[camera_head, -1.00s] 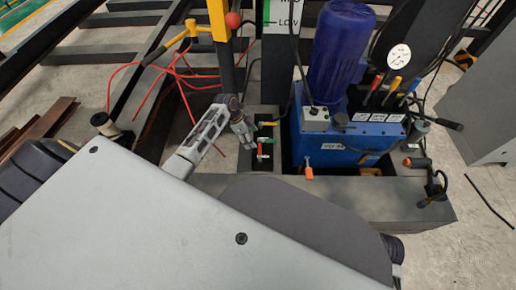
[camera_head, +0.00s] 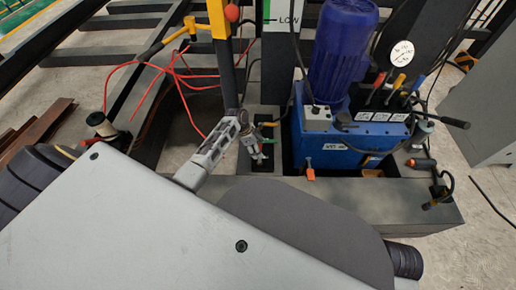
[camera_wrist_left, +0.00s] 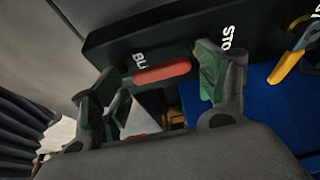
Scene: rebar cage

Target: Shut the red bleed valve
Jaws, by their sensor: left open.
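The red valve handle (camera_wrist_left: 162,73) lies crosswise between the fingertips of my left gripper (camera_wrist_left: 158,78) in the left wrist view. A partly hidden label beginning "BL" is on the dark panel behind it. The fingers stand apart, with the handle close to the right finger; I cannot tell whether they touch. In the head view my left gripper (camera_head: 258,153) is over the small valve block, and it hides most of the red handle there. My right gripper is not in view.
A yellow handle (camera_wrist_left: 290,66) beside a label beginning "STO" is to the right; it also shows in the head view (camera_head: 268,124). The blue power unit (camera_head: 330,140) with an orange-handled valve (camera_head: 310,174) stands close on the right. A dark upright post (camera_head: 228,75) rises behind the gripper.

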